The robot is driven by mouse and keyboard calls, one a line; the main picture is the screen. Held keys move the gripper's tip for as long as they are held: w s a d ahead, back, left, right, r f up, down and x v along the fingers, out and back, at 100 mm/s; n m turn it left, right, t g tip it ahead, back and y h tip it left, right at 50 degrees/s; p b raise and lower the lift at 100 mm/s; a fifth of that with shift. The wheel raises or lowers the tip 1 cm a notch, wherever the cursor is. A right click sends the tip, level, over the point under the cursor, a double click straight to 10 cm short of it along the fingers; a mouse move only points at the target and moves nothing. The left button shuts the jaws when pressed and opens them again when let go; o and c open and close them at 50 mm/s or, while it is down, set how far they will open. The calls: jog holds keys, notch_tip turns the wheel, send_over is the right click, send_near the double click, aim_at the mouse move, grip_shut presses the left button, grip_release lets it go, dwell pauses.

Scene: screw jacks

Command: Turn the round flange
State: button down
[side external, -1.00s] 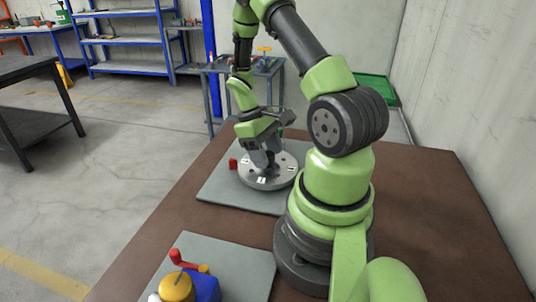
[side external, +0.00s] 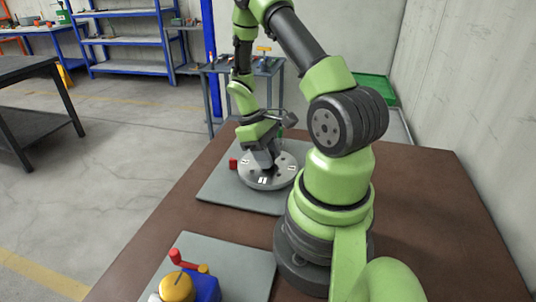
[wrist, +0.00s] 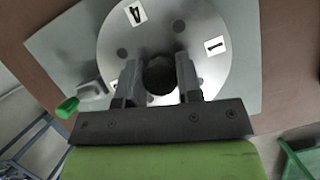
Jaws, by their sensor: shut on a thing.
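The round flange (side external: 284,176) is a grey metal disc with dark holes and white number labels. It lies flat on a grey plate on the brown table. In the wrist view the flange (wrist: 185,30) shows labels 4 and 1, and a dark round hub (wrist: 159,76) at its middle. My gripper (side external: 266,163) points down at the centre of the flange. In the wrist view my gripper (wrist: 158,82) has a finger on each side of the hub and is shut on it. The hub is mostly hidden by my gripper in the side view.
A small red block (side external: 233,163) stands at the left of the flange; a green handle (wrist: 68,107) shows in the wrist view. A second grey plate (side external: 240,258) in front holds a blue, yellow and red device (side external: 190,284). The table's right part is bare.

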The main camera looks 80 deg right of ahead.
jog(key=n+h, duration=0.2)
jog(key=n, duration=0.3)
jog(key=n+h, duration=0.1)
jog(key=n, duration=0.2)
jog(key=n+t+h, duration=0.1)
jog(key=n, duration=0.2)
jog(key=n+t, duration=0.1)
jog(key=n, duration=0.1)
jog(key=n+h, duration=0.1)
jog(key=n, duration=0.2)
jog(key=shift+t, duration=0.4)
jog(key=n+t, duration=0.1)
jog(key=n, duration=0.4)
jog(key=shift+t+h, duration=0.3)
jog(key=shift+t, duration=0.1)
jog(key=c, duration=0.8)
grip_release()
